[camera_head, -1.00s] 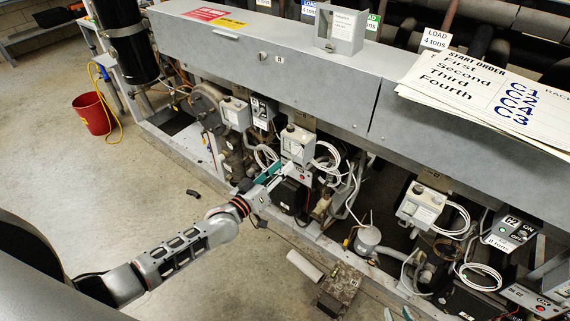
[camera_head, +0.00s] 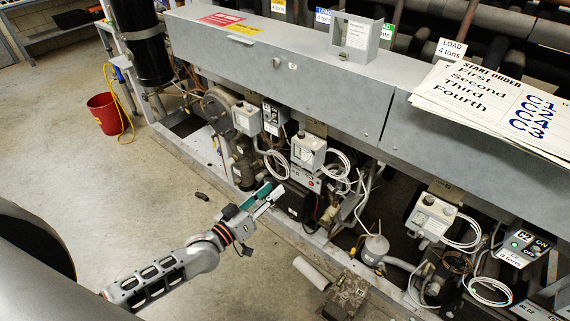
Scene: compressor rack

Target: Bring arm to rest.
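My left arm comes in from the bottom left, and its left gripper (camera_head: 275,188) is in front of the lower part of the compressor rack (camera_head: 270,70). Its two fingers, with teal and light grey parts, look apart with nothing between them. The gripper appears clear of the control box with white cable coils (camera_head: 308,150) above it and of the dark unit (camera_head: 296,200) beyond it. My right gripper is not in view.
The rack's base rail (camera_head: 190,162) runs diagonally along the floor. A white roll (camera_head: 311,273) and a worn block (camera_head: 345,297) lie in front of it. A red bucket (camera_head: 104,114) stands at the left. The floor (camera_head: 110,200) left of the gripper is mostly clear.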

